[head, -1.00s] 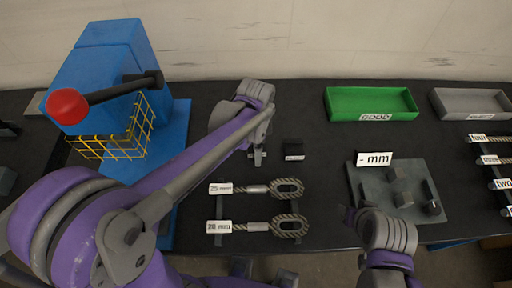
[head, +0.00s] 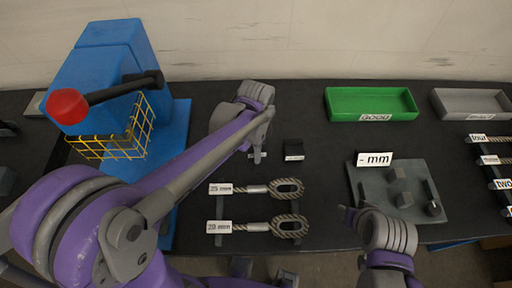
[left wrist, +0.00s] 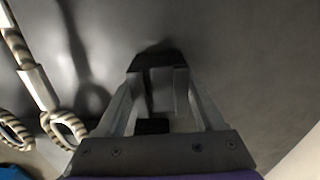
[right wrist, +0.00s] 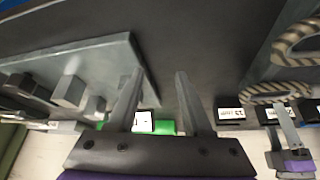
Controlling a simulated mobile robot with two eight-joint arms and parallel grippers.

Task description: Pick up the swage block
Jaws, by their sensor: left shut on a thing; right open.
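My left gripper (head: 258,156) is over the dark table, right of the blue press. In the left wrist view its fingers (left wrist: 167,75) are shut on a small block, which I take to be the swage block; the fingers hide much of it. A dark piece (left wrist: 152,126) shows between the fingers there. A black square piece with a small white label (head: 293,148) is just right of the left gripper in the head view; its label is too small to read. My right gripper (head: 348,214) is open and empty by the grey plate; its spread fingers show in the right wrist view (right wrist: 158,78).
The blue press (head: 100,75) with a yellow guard and red-knobbed lever stands left. Two labelled rope loops (head: 288,187) lie at front centre. The grey plate (head: 375,205) carries small blocks. A green tray (head: 371,103) and a grey tray (head: 470,104) stand at the back right.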

